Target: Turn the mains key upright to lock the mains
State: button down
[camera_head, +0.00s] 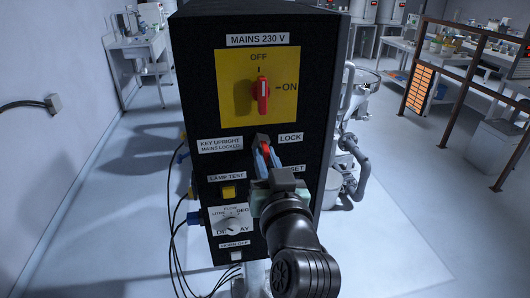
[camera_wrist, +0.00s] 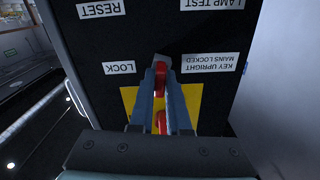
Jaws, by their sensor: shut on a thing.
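The red mains key (camera_head: 266,147) sits on the black cabinet front between the "KEY UPRIGHT MAINS LOCKED" label (camera_head: 221,144) and the "LOCK" label (camera_head: 291,138). My gripper (camera_head: 264,158) reaches up to it from below right, its blue fingers closed on the key. In the wrist view, which is upside down, the key (camera_wrist: 161,78) shows red between the fingertips. The fingers cover part of it, so I cannot tell its exact angle. Above it, the red mains switch handle (camera_head: 263,96) on the yellow plate (camera_head: 231,66) stands vertical, in line with the OFF mark.
My arm hides part of the "RESET" label. Cables hang at the cabinet's left. Metal pipework (camera_head: 357,165) stands close on the right. Open floor lies left of the cabinet.

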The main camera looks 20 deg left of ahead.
jog(key=shift+n+b, duration=1.65)
jog(key=shift+n, duration=0.15)
jog(key=c, duration=0.8)
grip_release()
jog(key=b+v, duration=0.3)
jog(key=v, duration=1)
jog(key=s+d+r+m+t+h+p, duration=0.1)
jog(key=d+r+m+t+h, duration=0.2)
jog(key=r, duration=0.6)
jog(key=s+d+r+m+t+h, duration=0.2)
jog(key=d+r+m+t+h, duration=0.1)
jog(key=r, duration=0.6)
jog(key=s+d+r+m+t+h+p, duration=0.1)
jog(key=d+r+t+h, duration=0.3)
jog(key=r, duration=0.5)
jog(key=shift+s+d+r+m+t+p, duration=0.35)
jog(key=shift+d+m+t, duration=0.15)
jog(key=shift+m+t, duration=0.55)
